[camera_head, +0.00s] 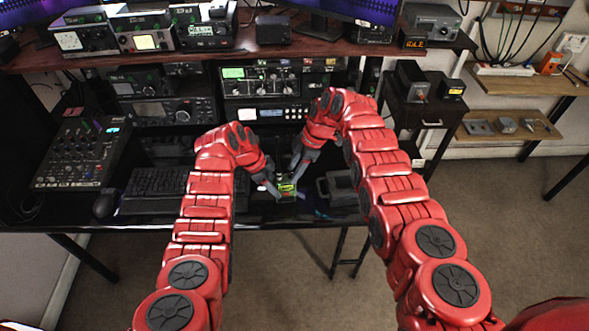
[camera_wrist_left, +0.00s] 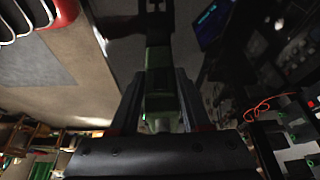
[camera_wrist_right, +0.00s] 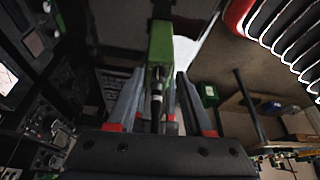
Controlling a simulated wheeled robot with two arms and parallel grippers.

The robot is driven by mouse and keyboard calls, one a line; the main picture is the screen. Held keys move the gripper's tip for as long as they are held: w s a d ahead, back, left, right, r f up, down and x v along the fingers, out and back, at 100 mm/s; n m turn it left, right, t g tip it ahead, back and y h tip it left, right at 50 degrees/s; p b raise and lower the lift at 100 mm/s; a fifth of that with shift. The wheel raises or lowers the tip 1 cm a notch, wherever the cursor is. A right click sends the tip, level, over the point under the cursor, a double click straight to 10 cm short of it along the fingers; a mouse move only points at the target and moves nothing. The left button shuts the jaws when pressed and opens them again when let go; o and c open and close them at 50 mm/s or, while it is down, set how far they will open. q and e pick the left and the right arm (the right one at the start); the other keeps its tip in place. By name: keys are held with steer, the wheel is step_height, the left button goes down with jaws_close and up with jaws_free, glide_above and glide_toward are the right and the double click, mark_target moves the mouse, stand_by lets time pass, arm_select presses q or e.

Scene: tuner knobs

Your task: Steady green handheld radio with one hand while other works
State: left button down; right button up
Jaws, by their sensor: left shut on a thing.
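The green handheld radio (camera_head: 287,187) stands near the front edge of the black desk, small in the head view. My left gripper (camera_head: 273,187) reaches it from the left and is shut on it. In the left wrist view the radio's dark green body (camera_wrist_left: 158,82) lies between the fingers (camera_wrist_left: 158,100). My right gripper (camera_head: 297,166) is above and slightly right of the radio. In the right wrist view its fingers (camera_wrist_right: 158,95) stand apart, with the radio's green body (camera_wrist_right: 160,45) beyond and a dark antenna or knob between them. Contact there cannot be told.
A keyboard (camera_head: 155,188), a mouse (camera_head: 105,205) and a mixer (camera_head: 83,152) are on the desk to the left. A dark case (camera_head: 340,187) lies close at the right. Radio units (camera_head: 272,85) stand behind. The front desk edge is near.

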steer(key=shift+r, duration=0.1)
steer(key=v, duration=1.1)
steer(key=shift+d+r, duration=0.25)
steer(key=shift+r, duration=0.1)
